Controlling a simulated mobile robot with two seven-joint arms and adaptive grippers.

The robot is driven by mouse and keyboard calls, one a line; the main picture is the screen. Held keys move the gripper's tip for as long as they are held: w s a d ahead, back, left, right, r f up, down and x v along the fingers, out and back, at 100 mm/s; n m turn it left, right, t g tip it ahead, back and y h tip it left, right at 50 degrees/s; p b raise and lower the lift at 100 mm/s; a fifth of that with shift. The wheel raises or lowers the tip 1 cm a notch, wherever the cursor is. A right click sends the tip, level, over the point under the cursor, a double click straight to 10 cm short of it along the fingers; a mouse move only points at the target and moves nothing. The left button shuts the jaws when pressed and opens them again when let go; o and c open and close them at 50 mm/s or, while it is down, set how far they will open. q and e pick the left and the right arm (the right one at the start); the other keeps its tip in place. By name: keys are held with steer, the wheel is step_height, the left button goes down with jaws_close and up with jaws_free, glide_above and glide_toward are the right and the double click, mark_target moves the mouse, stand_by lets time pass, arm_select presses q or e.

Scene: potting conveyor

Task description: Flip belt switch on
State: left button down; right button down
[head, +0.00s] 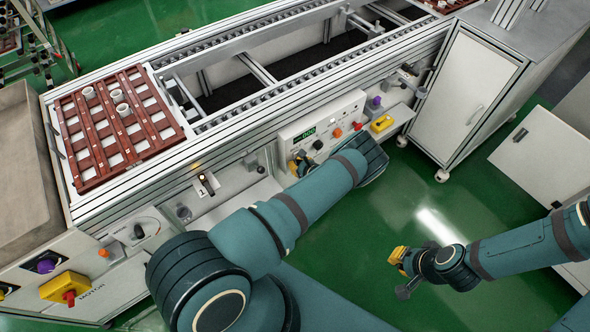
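No control in the head view is clearly labelled as the belt switch. A small switch plate (206,184) marked "1", with a black and pale lever, is on the conveyor's front side under a lit yellow lamp. To its right is a white control panel (322,127) with a green display, knobs and coloured buttons. Contact and finger opening are unclear. My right gripper (400,272) is over the green floor at the right, away from the controls, its fingers too small to judge.
A brown tray (93,151) with a few pots sits on the conveyor (250,48). A yellow box with a red button (66,287) is at the lower left, and another yellow box (382,123) is right of the panel. A white cabinet (468,92) stands further right. The floor ahead is clear.

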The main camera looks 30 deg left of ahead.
arm_select(q)
steer(key=shift+w+r+p, duration=0.3)
steer(key=shift+r+p, duration=0.3)
steer(key=shift+r, duration=0.25)
arm_select(e)
steer(key=shift+w+r, duration=0.3)
steer(key=shift+r, duration=0.3)
